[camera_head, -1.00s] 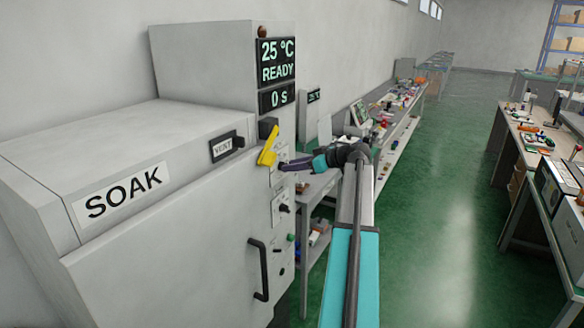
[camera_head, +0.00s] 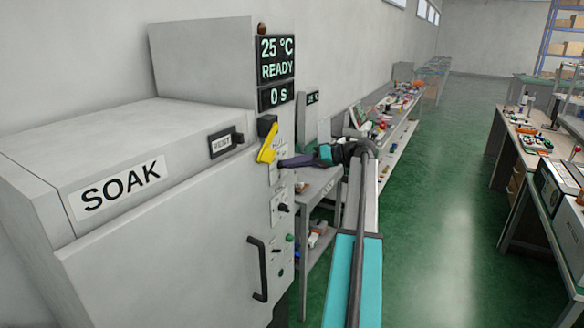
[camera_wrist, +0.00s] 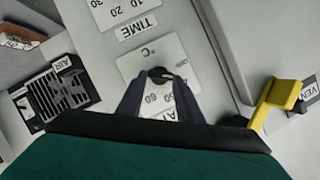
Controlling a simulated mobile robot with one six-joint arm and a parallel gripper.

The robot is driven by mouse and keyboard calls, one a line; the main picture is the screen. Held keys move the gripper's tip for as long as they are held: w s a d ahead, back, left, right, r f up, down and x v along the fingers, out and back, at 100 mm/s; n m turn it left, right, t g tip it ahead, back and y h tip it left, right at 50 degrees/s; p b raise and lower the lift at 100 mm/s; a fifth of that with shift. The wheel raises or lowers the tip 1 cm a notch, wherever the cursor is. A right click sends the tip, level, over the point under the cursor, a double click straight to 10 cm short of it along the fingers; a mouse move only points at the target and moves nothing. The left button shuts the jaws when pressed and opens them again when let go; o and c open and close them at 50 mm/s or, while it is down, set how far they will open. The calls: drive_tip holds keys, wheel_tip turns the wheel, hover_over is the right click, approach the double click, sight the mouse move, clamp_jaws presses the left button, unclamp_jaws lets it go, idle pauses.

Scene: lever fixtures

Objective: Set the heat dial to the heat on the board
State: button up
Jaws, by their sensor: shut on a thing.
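The heat dial is a small black knob (camera_wrist: 160,74) on a white plate (camera_wrist: 146,58) marked °C in the wrist view. The numbers 50 and 60 show on the plate below the knob, between my fingers. My gripper (camera_wrist: 158,82) is shut on the knob, one dark finger on each side. In the head view my gripper (camera_head: 284,163) reaches the front panel of the SOAK oven (camera_head: 170,250) from the right, and it hides the dial there. The display (camera_head: 276,58) reads 25 °C, READY. I cannot make out a board with a heat written on it.
A yellow lever (camera_head: 267,143) sits just left of my gripper, and close on the right in the wrist view (camera_wrist: 275,100). The TIME plate (camera_wrist: 128,14) is beside the °C plate. A black door handle (camera_head: 259,268) is lower down. The green floor (camera_head: 440,220) is clear.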

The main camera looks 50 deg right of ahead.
drive_tip(key=shift+d+f+m+y, duration=0.15)
drive_tip(key=shift+m+y, duration=0.35)
drive_tip(key=shift+m, duration=0.3)
drive_tip(key=o, duration=1.1)
drive_tip(key=b+v, duration=0.3)
drive_tip(key=v, duration=1)
drive_tip(key=shift+s+d, duration=0.15)
drive_tip(key=shift+s, duration=0.25)
